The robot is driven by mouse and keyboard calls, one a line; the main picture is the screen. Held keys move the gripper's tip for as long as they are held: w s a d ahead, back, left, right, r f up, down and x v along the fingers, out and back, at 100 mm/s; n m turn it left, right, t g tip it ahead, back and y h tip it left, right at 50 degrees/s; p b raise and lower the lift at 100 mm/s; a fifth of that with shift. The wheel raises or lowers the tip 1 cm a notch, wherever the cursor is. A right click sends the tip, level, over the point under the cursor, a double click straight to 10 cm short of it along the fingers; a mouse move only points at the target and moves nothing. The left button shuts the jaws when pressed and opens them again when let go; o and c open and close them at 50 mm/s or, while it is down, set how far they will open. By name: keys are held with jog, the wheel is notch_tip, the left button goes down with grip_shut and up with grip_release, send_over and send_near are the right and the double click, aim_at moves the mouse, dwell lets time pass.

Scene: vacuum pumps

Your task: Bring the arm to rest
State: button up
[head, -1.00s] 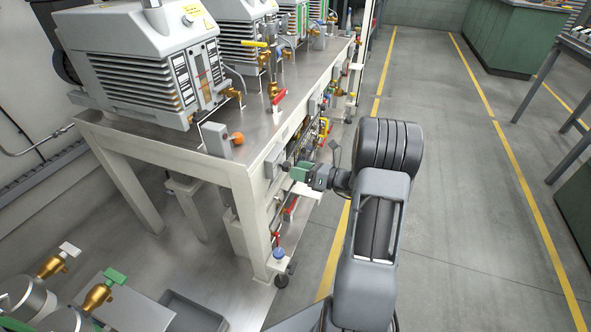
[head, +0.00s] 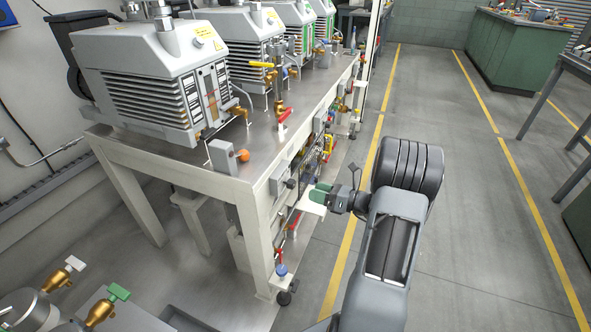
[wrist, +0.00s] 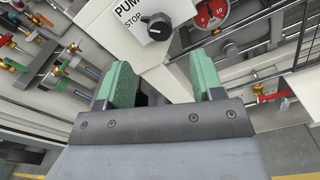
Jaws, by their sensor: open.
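My gripper (head: 322,194) is at the end of my arm, beside the front of the pump bench in the head view. In the wrist view my gripper (wrist: 163,85) shows two green fingers spread apart with nothing between them. A black knob (wrist: 156,26) on a light panel marked "PUMP" and "STOP" lies just beyond the fingers. The same knob (head: 290,184) shows on a grey box at the bench's near corner in the head view. The gripper stands apart from the knob, to its right in the head view.
The bench (head: 185,173) carries several vacuum pumps (head: 160,80). Valves and pipes line its front, and a red gauge (wrist: 210,12) shows in the wrist view. Brass valves (head: 100,312) stand at the lower left. The floor (head: 470,240) right of my arm is clear.

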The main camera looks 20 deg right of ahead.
jog(key=s+a+r+n+g+h+p, duration=0.1)
jog(key=s+a+r+n+g+p, duration=0.45)
jog(key=a+r+n+p, duration=0.35)
jog(key=s+a+r+n+g+h+p, duration=0.2)
jog(key=s+a+r+n+g+p, duration=0.2)
jog(key=a+r+n+g+p, duration=0.55)
jog(key=s+d+r+n+t+h+p, duration=0.1)
jog(key=s+r+n+t+h+p, duration=0.1)
jog(key=r, duration=0.7)
jog(key=s+d+r+n+t+h+p, duration=0.1)
jog(key=s+r+n+t+h+p, duration=0.2)
jog(key=r+n+h+p, duration=0.4)
notch_tip(320, 180, up, 2)
jog(key=s+n+p, duration=0.1)
jog(key=n, duration=0.3)
jog(key=shift+s+r, duration=0.15)
jog(key=shift+s, duration=0.25)
jog(key=shift+n, duration=0.25)
